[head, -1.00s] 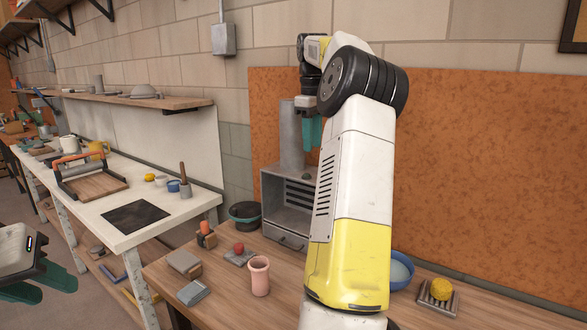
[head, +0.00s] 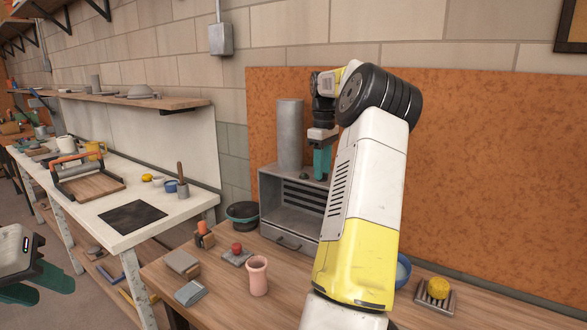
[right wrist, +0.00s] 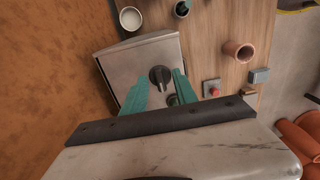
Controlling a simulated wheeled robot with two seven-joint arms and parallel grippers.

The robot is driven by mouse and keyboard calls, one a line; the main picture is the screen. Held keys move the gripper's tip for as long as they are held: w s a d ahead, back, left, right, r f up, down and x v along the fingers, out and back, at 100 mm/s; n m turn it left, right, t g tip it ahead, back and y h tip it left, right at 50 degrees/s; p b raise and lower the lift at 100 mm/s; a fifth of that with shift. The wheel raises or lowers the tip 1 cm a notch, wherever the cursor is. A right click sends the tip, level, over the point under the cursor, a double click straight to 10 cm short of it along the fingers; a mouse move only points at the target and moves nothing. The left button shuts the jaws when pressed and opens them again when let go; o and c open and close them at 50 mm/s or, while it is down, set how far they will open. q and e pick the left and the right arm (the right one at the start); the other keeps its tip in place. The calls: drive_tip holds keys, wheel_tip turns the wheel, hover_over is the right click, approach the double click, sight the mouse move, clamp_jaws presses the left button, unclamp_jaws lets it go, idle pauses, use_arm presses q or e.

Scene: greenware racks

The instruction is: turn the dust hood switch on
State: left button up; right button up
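The dust hood (head: 288,234) is a grey metal box with a louvred back and a drawer, standing on the wooden bench. A grey duct rises at its back left. In the right wrist view, a black rotary knob (right wrist: 160,76), apparently the switch, sits on the hood's top. A small dark green round piece (right wrist: 172,100) is beside it, also seen in the head view (head: 305,174). My right gripper (head: 321,178) is open and points down, its teal fingertips (right wrist: 163,77) on either side of the knob; contact cannot be told. My left gripper (head: 54,293) is open and empty at lower left.
A pink cup (head: 258,276), a red knob on a grey base (head: 237,249) and grey blocks (head: 190,292) stand in front of the hood. A yellow sponge (head: 438,288) lies to the right, beside a partly hidden blue bowl.

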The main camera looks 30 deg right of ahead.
clamp_jaws()
idle(0.3)
drive_tip(key=m, duration=0.5)
drive_tip(key=shift+m, duration=0.4)
drive_tip(key=m, duration=0.6)
idle(0.5)
unclamp_jaws()
